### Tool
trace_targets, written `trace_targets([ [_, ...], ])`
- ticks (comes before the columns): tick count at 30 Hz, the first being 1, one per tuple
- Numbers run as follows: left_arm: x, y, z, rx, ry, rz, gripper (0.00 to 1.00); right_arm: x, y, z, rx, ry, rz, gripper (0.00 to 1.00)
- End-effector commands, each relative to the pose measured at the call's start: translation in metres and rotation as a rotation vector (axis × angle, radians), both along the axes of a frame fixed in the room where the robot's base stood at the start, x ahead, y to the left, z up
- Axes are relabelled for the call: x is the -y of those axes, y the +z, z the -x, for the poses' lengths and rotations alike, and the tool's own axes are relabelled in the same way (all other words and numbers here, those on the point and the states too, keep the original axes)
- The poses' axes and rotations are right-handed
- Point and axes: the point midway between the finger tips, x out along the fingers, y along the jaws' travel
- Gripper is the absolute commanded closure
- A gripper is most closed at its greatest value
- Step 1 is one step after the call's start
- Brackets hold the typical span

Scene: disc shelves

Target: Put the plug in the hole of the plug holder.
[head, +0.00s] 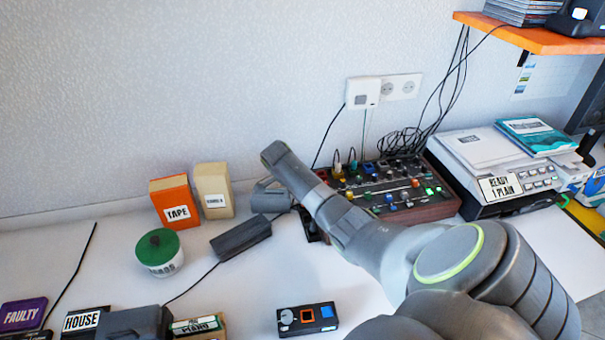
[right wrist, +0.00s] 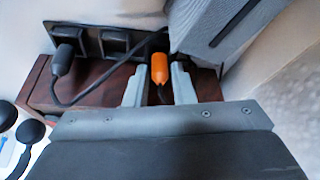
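An orange plug (right wrist: 159,68) with a dark cable shows in the right wrist view, between the two grey fingers of my right gripper (right wrist: 159,84). The fingers stand apart, with a gap visible beside the plug. A dark wooden box with black sockets, seemingly the plug holder (right wrist: 92,92), lies behind and to the left of the fingers. A black plug (right wrist: 64,58) sits in its left socket. I cannot tell how deep the orange plug sits. In the head view my right gripper (head: 270,196) is partly hidden by my arm, left of the mixer. My left gripper is not in view.
The mixer (head: 400,190) stands right of my right gripper. An orange TAPE box (head: 172,200), a beige box (head: 214,190), a green-lidded pot (head: 158,252) and a black adapter (head: 240,238) lie to the left. A small black device (head: 307,319) lies in front. Bare desk surrounds it.

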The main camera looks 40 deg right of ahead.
Motion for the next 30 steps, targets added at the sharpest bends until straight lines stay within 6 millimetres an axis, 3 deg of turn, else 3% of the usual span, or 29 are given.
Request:
trace_targets([
  [3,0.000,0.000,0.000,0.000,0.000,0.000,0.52,0.000,0.000,0.000,0.000,0.000,0.000,0.63],
  [14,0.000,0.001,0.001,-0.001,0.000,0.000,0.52,-0.001,0.006,0.000,0.000,0.000,0.000,0.63],
  [20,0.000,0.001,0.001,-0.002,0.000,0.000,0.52,-0.013,0.037,-0.005,0.005,0.002,0.000,0.63],
  [28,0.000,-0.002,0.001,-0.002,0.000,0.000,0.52,-0.037,0.097,-0.010,0.005,0.001,0.000,0.63],
  [30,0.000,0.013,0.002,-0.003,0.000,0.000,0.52,-0.039,0.106,-0.009,-0.002,-0.001,0.000,0.63],
])
